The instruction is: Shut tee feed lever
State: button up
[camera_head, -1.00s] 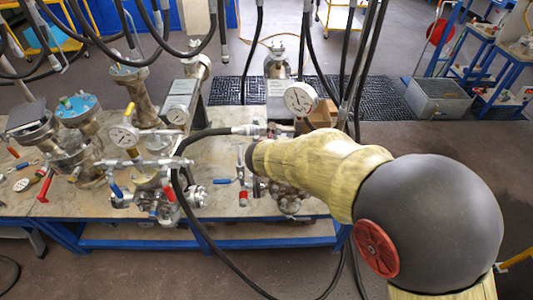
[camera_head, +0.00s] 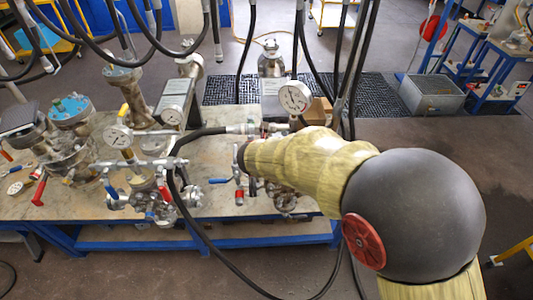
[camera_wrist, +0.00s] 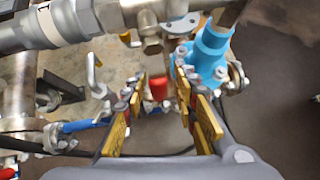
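In the wrist view my gripper (camera_wrist: 160,82) is open, its two gold-padded fingers apart. A red handle or cap (camera_wrist: 158,86) shows between the fingertips; I cannot tell whether either finger touches it. A blue lever (camera_wrist: 86,125) lies left of the left finger. In the head view the blue lever (camera_head: 219,181) and the red part (camera_head: 239,197) show just left of my arm, on the bench's pipework. Which of them is the tee feed lever is not clear. My arm hides the gripper in the head view.
Metal pipework with a grey hose coupling (camera_wrist: 62,22) crosses the top of the wrist view. A bright blue fitting (camera_wrist: 207,55) stands close to the right finger. A pressure gauge (camera_head: 295,97) and black hoses stand near my arm. The bench (camera_head: 215,208) is crowded with flanged vessels.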

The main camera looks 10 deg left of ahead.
jog(key=shift+o, duration=0.3)
jog(key=shift+r, duration=0.1)
jog(key=shift+s+r, duration=0.15)
jog(key=shift+r, duration=0.05)
jog(key=v, duration=1.1)
jog(key=shift+s, duration=0.2)
